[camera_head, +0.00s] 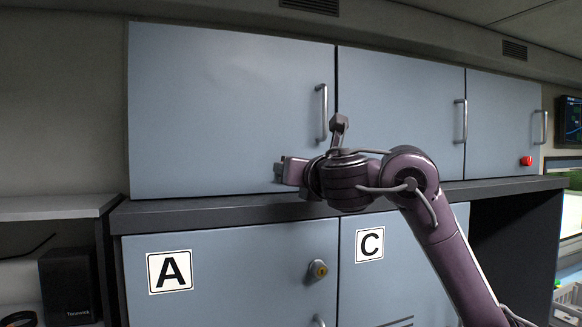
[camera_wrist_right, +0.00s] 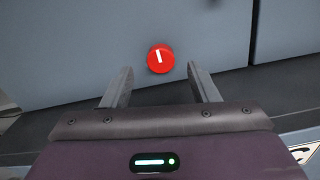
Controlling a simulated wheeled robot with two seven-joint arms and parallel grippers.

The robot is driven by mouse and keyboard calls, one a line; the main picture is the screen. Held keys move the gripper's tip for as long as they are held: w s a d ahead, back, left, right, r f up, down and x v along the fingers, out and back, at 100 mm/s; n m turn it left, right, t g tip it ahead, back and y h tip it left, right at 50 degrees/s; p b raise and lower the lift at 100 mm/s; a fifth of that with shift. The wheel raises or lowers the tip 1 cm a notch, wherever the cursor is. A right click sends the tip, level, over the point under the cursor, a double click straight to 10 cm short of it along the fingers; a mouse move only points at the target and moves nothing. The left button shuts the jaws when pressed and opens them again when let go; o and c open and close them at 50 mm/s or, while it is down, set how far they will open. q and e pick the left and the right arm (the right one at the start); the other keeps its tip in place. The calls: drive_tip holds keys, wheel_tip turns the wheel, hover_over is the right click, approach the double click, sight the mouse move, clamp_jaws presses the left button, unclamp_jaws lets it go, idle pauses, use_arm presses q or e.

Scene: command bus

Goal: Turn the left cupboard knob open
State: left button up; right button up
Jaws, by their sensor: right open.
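The left cupboard (camera_head: 225,110) is a closed blue-grey upper door with a vertical metal handle (camera_head: 322,113) at its right edge. Its red round knob (camera_wrist_right: 160,59) shows in the right wrist view, low on the door, with a white mark that is nearly upright. In the head view this knob is hidden behind my right gripper (camera_head: 284,170). In the right wrist view the open fingers (camera_wrist_right: 161,84) stand left and right of the knob, and the knob appears just beyond the fingertips. Nothing is held. My left gripper is out of view.
A dark ledge (camera_head: 225,207) runs below the upper doors, close under my right gripper. Below are doors labelled A (camera_head: 170,271) and C (camera_head: 369,244) and a brass lock (camera_head: 318,269). Another red knob (camera_head: 526,160) is on the far right door.

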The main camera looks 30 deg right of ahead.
drive_tip(key=x, duration=0.3)
drive_tip(key=shift+w+d+f+p, duration=0.1)
drive_tip(key=shift+w+f+p, duration=0.05)
drive_tip(key=shift+p, duration=0.25)
drive_tip(key=shift+w+d+f, duration=0.1)
drive_tip(key=shift+w, duration=0.15)
drive_tip(key=shift+s, duration=0.15)
drive_tip(key=c, duration=1)
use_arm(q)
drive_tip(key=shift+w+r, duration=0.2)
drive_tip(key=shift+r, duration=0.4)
